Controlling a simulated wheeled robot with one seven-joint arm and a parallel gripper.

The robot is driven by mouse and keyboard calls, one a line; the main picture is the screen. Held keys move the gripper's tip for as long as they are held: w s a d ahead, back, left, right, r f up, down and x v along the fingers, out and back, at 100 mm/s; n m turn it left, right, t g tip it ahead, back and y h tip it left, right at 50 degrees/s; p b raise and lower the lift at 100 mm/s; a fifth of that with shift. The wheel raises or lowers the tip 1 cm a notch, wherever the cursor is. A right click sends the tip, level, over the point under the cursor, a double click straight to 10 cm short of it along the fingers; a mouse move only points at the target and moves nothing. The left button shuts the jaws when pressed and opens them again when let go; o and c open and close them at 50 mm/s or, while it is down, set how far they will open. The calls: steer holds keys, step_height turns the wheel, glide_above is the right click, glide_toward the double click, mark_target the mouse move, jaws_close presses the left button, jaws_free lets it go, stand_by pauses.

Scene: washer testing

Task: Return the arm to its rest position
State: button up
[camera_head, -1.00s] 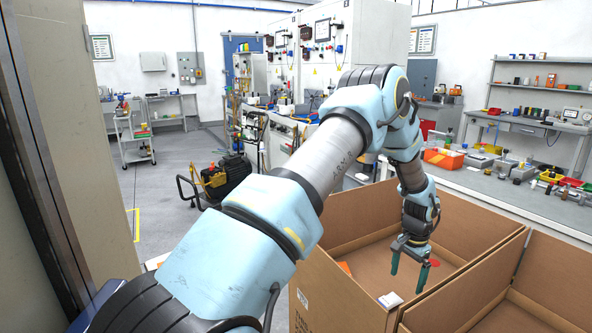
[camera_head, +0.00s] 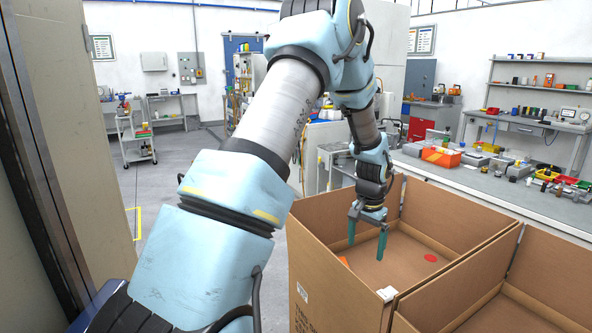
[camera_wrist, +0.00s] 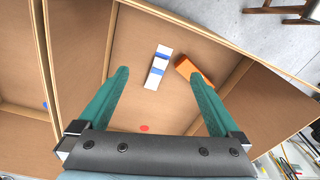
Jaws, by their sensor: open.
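My gripper (camera_head: 367,246) hangs pointing down over the open cardboard box (camera_head: 312,268), its two green fingers apart with nothing between them in the head view. In the wrist view the same open gripper (camera_wrist: 163,100) points into the box, and the box floor shows well beyond the fingertips. My arm reaches up and forward from the lower left, with its elbow raised high at the top of the head view.
In the box lie a white and blue block (camera_wrist: 158,67), an orange block (camera_wrist: 194,73) and a red disc (camera_head: 430,258). A second box (camera_head: 545,268) adjoins on the right. A cluttered workbench (camera_head: 480,190) stands behind. Open floor lies left.

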steer(key=s+a+r+n+t, duration=0.1)
steer(key=s+a+r+n, duration=0.3)
steer(key=a, duration=0.4)
steer(key=s+a+r+n, duration=0.1)
steer(key=s+a+r, duration=0.35)
steer(key=a, duration=0.45)
steer(key=s+a+r+n+t, duration=0.1)
steer(key=s+a+r+n, duration=0.3)
steer(key=a, duration=0.4)
steer(key=s+f+m+g+b, duration=0.1)
steer(key=s+f+b, duration=0.2)
steer(key=f+b, duration=0.5)
steer(key=shift+a+f, duration=0.2)
steer(key=shift+f, duration=0.5)
steer(key=shift+s, duration=0.1)
steer(key=shift+c, duration=0.3)
